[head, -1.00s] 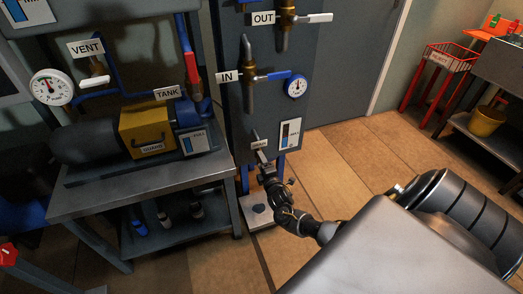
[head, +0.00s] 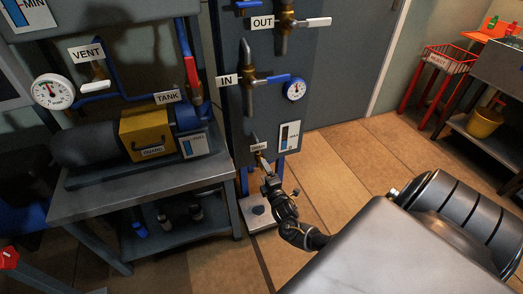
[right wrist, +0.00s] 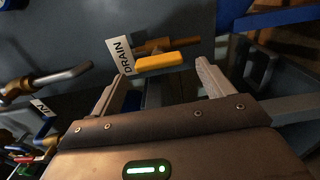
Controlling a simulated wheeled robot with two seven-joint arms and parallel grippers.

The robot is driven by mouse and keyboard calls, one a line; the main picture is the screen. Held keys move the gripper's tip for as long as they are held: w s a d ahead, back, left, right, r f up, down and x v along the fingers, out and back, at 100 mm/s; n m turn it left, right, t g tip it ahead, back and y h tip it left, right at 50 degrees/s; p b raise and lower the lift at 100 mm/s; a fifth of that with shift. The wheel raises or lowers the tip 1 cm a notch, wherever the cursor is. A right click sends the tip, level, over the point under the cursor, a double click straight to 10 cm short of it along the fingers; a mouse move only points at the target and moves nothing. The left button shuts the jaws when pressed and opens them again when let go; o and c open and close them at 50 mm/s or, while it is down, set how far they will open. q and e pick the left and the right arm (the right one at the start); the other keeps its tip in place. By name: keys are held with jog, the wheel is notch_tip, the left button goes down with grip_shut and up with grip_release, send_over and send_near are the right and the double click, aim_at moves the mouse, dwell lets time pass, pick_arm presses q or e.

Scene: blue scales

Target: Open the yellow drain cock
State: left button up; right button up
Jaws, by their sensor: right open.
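The drain cock has a yellow handle (right wrist: 160,62) and a brass body (right wrist: 158,46) on the dark panel, beside the DRAIN label (right wrist: 121,54). In the right wrist view the handle lies about parallel to the brass body. In the head view the cock (head: 258,154) is small, low on the panel. My right gripper (right wrist: 160,74) is open, with one finger to each side of the handle in the picture; no contact is visible. In the head view the right gripper (head: 264,170) is just below the cock. My left gripper is not in view.
The level card (head: 290,136) and a gauge (head: 294,90) are on the panel near the cock. The IN valve (head: 272,78) and OUT valve (head: 312,22) are above. A pump bench (head: 140,190) stands left. Open floor (head: 340,165) lies to the right.

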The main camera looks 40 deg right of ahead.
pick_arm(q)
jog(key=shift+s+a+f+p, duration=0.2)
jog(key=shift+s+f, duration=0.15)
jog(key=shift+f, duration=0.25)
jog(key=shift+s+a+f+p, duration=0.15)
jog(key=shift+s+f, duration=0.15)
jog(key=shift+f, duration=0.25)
pick_arm(e)
jog(key=v, duration=0.6)
jog(key=shift+s, duration=0.15)
jog(key=shift+a, duration=0.1)
